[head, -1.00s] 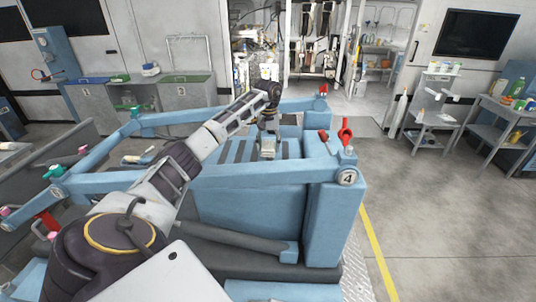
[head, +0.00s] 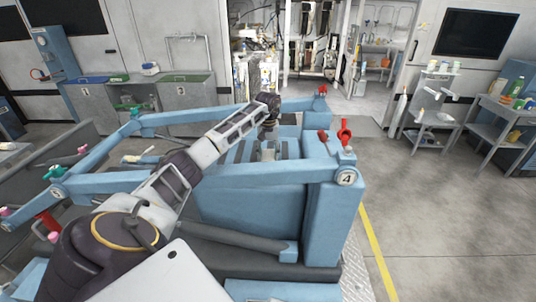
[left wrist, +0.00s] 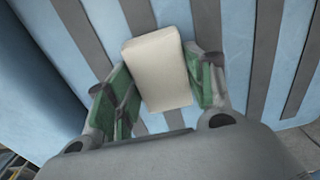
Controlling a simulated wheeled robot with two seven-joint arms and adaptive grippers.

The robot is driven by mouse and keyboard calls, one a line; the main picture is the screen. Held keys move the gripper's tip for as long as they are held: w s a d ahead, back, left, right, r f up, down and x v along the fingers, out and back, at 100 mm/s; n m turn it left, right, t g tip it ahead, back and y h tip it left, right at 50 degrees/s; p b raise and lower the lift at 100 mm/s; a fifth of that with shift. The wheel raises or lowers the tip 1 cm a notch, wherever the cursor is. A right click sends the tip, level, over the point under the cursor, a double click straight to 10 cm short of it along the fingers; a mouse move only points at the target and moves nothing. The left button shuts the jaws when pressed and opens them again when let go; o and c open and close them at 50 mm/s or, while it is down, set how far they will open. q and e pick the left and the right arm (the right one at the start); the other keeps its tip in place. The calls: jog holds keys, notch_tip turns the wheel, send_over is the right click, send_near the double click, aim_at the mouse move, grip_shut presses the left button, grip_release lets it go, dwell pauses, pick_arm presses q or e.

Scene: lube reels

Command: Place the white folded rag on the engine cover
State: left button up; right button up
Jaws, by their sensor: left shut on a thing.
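The white folded rag (left wrist: 157,70) is a pale, block-like bundle in the left wrist view. My left gripper (left wrist: 160,85) is shut on it, with one green-padded finger along each side. The engine cover (left wrist: 230,50) is the blue surface with dark grey stripes below the rag. Whether the rag touches the cover I cannot tell. In the head view, my left gripper (head: 268,150) points down over the striped cover (head: 232,152), behind the near blue rail. The rag is hard to make out there. My right gripper is not in view.
Blue frame rails surround the cover, with a near rail (head: 255,175) and a corner post (head: 333,222) marked 4. Red clamps (head: 345,132) stand on the post. Grey bins (head: 187,92) and a side trolley (head: 505,120) are farther off. The floor at right is clear.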

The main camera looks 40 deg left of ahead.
pick_arm(q)
jog(key=shift+f, duration=0.45)
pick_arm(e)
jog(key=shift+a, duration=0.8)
pick_arm(q)
jog(key=o, duration=0.9)
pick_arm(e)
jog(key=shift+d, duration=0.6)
